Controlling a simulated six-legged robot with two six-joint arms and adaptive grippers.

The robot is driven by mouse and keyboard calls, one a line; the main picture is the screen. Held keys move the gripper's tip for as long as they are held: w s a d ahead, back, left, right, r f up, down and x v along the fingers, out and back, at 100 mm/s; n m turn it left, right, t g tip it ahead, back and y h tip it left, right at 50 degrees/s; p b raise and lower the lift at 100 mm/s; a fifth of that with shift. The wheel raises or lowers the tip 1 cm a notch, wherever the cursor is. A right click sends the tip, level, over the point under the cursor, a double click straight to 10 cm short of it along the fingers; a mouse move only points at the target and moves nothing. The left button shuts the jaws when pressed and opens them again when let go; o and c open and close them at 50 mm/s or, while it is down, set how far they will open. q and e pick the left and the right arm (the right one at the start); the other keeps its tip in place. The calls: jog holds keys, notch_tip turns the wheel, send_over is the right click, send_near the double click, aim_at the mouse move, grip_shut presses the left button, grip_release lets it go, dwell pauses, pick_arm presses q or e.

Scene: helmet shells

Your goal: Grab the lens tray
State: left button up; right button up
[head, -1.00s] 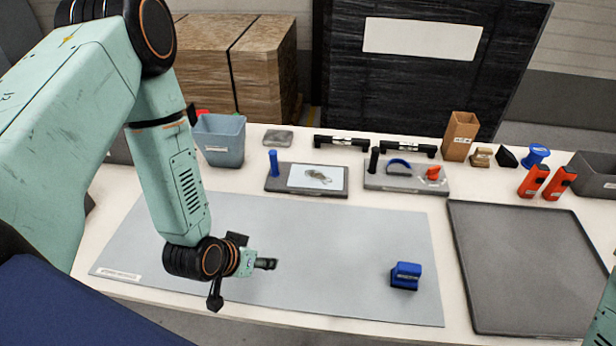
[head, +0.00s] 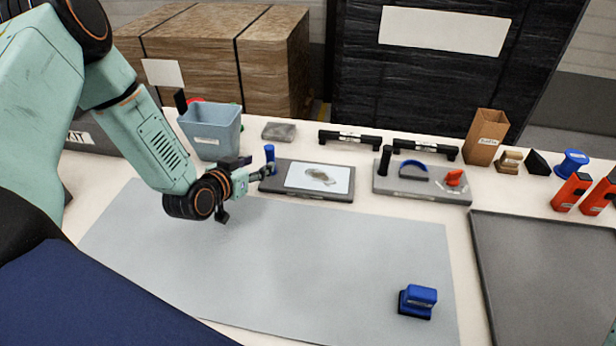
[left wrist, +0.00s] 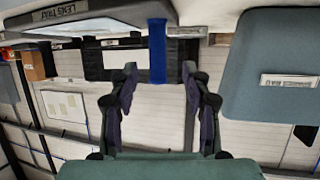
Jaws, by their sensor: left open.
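The lens tray (head: 312,190) is a flat dark grey tray with a white sheet (head: 320,179) bearing a greyish shape and an upright blue post (head: 270,155) at its left end. It lies behind the grey mat. My left gripper (head: 267,172) is open at the tray's left end, close by the post. In the left wrist view, which looks upside down, the tray (left wrist: 90,22) with its label is at the upper left. The blue post (left wrist: 157,50) shows between the open fingers (left wrist: 159,72); I cannot tell whether they touch it. My right gripper is not in view.
A blue-grey bin (head: 211,131) stands left of the tray, near my left wrist. A second tray (head: 425,186) with a black post lies to the right. Black bar handles (head: 350,137) lie behind. The grey mat (head: 300,260) is mostly clear, with a blue block (head: 417,301) on it.

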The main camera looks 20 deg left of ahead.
pick_arm(q)
jog(key=x, duration=0.3)
jog(key=b+x, duration=0.1)
jog(key=x, duration=0.2)
jog(key=shift+s+d+f, duration=0.15)
jog(key=shift+f, duration=0.3)
jog(key=shift+w+d+f, duration=0.1)
jog(key=shift+w, duration=0.3)
jog(key=shift+s, duration=0.1)
jog(key=c, duration=0.9)
grip_shut()
